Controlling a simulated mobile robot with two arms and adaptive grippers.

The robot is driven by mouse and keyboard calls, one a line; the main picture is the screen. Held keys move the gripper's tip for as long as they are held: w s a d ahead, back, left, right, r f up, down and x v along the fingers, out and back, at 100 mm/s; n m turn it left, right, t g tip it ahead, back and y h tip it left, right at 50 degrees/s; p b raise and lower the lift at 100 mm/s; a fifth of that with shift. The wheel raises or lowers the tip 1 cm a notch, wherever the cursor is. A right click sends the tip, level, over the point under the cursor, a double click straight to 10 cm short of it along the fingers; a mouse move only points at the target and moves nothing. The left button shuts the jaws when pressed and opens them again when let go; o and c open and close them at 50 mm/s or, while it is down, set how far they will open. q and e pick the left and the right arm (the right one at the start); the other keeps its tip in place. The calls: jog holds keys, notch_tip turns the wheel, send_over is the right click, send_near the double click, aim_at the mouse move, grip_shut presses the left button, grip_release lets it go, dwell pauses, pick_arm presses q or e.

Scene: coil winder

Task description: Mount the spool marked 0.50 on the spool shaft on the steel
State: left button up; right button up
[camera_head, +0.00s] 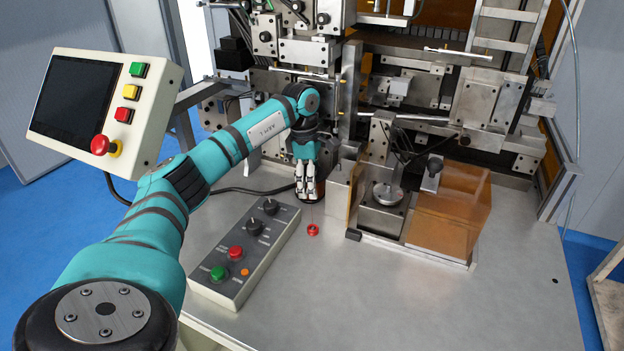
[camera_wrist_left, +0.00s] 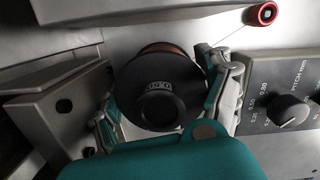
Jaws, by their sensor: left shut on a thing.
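My left gripper (camera_head: 307,178) is shut on a dark spool with copper-coloured winding, low over the steel tabletop (camera_head: 440,285). In the left wrist view the spool (camera_wrist_left: 158,88) sits between the two fingers of the gripper (camera_wrist_left: 167,100), its round black flange facing the camera. A small label shows near its hub, too small to read surely. In the head view the spool is mostly hidden behind the fingers. I cannot make out the spool shaft. My right gripper is not in view.
A control box (camera_head: 243,255) with knobs and buttons stands just left of the gripper. A small red ring-like part (camera_head: 312,230) lies in front, with a thin line leading towards the spool. An orange transparent guard (camera_head: 452,215) stands right. The front right tabletop is clear.

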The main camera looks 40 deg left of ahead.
pick_arm(q)
jog(key=shift+f, duration=0.2)
jog(key=o, duration=1.7)
jog(key=shift+c, duration=0.2)
jog(key=r, duration=0.8)
jog(key=a+r, duration=0.1)
jog(key=r, duration=0.3)
jog(key=shift+s+a, duration=0.1)
jog(key=shift+s, duration=0.25)
